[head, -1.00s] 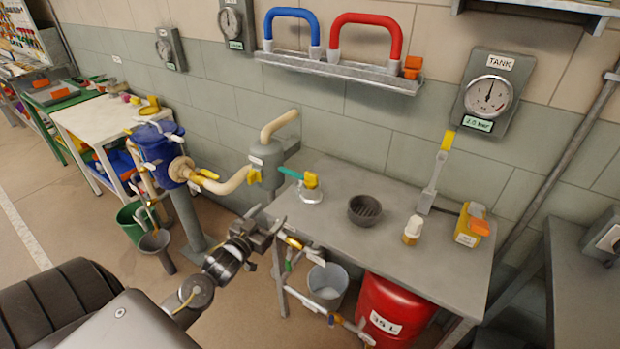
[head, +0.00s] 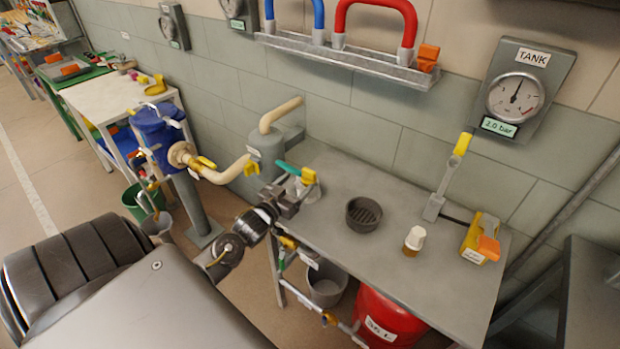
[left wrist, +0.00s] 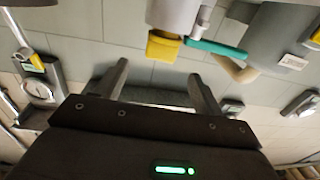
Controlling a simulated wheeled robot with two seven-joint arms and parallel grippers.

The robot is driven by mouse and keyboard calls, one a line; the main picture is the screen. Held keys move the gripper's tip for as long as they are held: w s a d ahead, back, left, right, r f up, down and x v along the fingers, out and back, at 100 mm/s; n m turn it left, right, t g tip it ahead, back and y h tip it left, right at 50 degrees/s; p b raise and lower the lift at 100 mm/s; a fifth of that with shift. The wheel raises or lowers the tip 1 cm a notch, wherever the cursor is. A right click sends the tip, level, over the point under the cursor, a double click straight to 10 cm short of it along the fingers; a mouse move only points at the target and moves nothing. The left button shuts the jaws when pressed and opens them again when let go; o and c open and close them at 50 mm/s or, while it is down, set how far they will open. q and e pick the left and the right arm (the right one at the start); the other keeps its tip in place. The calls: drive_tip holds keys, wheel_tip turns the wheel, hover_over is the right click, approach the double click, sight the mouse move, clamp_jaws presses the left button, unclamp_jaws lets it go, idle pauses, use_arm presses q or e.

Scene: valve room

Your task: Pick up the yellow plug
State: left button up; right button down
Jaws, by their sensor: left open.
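A yellow plug-like piece (head: 309,176) sits at a grey fitting with a teal lever (head: 288,168), near the left back of the grey bench (head: 345,262). In the left wrist view the yellow piece (left wrist: 163,48) shows at the top middle, beyond the fingertips and beside the teal lever (left wrist: 215,48). My left gripper (head: 288,192) is open and empty, just short of the fitting in the head view. Its two fingers (left wrist: 160,82) stand apart in the wrist view, with the yellow piece beyond the gap. My right gripper is not in view.
On the bench stand a dark round bowl (head: 364,214), a white-capped bottle (head: 414,241), an upright yellow-topped lever (head: 449,176) and a yellow-orange box (head: 481,238). A beige pipe (head: 227,173) lies left of the fitting. A red tank (head: 388,318) is under the bench.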

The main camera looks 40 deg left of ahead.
sight(307, 173)
use_arm(q)
drive_tip(key=shift+w+a, duration=0.1)
drive_tip(key=shift+w, duration=1)
drive_tip(key=shift+w+r+p, duration=0.15)
drive_tip(key=shift+w+p, duration=0.2)
drive_tip(key=shift+w, duration=0.05)
drive_tip(key=w, duration=0.3)
drive_tip(key=w+p, duration=0.1)
drive_tip(key=shift+w+a, duration=0.2)
drive_tip(key=shift+a, duration=0.05)
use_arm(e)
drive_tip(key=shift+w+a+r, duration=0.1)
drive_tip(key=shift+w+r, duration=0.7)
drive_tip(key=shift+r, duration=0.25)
use_arm(q)
drive_tip(key=c, duration=1.1)
drive_tip(key=shift+o, duration=0.2)
